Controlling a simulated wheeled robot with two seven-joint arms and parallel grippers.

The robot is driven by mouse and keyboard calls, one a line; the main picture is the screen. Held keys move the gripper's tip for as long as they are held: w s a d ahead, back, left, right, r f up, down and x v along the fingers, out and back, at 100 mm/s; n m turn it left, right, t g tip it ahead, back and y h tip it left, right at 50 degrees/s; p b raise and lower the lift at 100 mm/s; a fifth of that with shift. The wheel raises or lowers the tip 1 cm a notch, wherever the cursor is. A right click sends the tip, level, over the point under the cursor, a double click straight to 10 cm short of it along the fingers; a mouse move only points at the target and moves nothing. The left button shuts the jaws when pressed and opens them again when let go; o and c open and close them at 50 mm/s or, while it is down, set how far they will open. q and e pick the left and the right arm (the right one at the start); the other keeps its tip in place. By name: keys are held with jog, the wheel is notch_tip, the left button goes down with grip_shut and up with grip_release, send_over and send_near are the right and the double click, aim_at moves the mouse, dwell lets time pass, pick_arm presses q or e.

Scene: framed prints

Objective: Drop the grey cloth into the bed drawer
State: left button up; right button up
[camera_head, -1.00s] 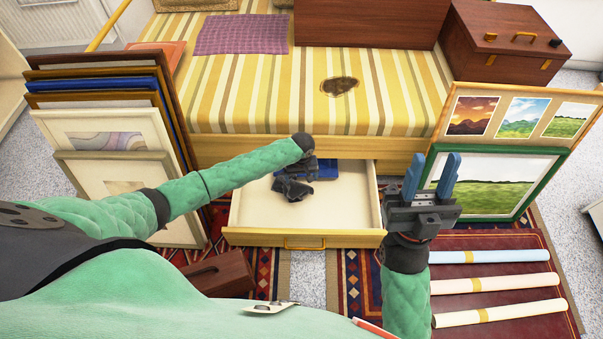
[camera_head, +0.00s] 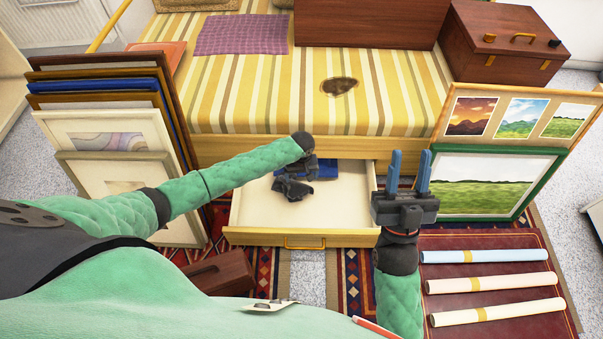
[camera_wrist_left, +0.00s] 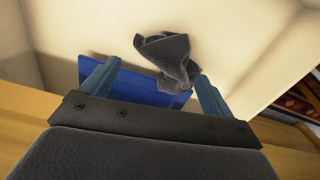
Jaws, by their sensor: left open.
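The grey cloth (camera_head: 294,189) lies crumpled in the open bed drawer (camera_head: 345,205). In the left wrist view the cloth (camera_wrist_left: 168,58) shows beyond my fingertips, nearer the right finger, against the pale drawer floor. My left gripper (camera_wrist_left: 153,78) is open above the drawer; no grip on the cloth shows. In the head view my left arm mostly hides its fingers. My right gripper (camera_head: 409,168) is open and empty, with blue fingers pointing up, right of the drawer.
A blue object (camera_wrist_left: 145,88) is partly under the cloth in the wrist view. Framed prints (camera_head: 105,130) lean left of the drawer, and a green-framed picture (camera_head: 485,180) stands at right. Rolled papers (camera_head: 490,283) lie on the rug. The bed (camera_head: 290,95) is behind.

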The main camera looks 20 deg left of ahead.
jog(key=shift+w+a+f+g+h+p, duration=0.5)
jog(key=shift+w+f+g, duration=0.95)
jog(key=shift+f, duration=2.3)
jog(key=shift+w+a+f+g+h+p, duration=0.45)
jog(key=shift+w+f+g, duration=1)
jog(key=shift+f, duration=2.25)
pick_arm(q)
notch_tip(320, 180, up, 9)
jog(key=p, duration=0.1)
pick_arm(e)
notch_tip(320, 180, down, 19)
jog(key=s+g+h, duration=0.1)
jog(key=s+g, duration=0.1)
jog(key=g, duration=0.4)
jog(key=shift+a+m+g, duration=0.3)
jog(key=shift+a+g, duration=0.1)
jog(key=shift+a, duration=0.05)
pick_arm(q)
jog(key=shift+r, duration=0.1)
pick_arm(e)
jog(key=shift+s+h, duration=0.1)
jog(key=shift+h, duration=0.15)
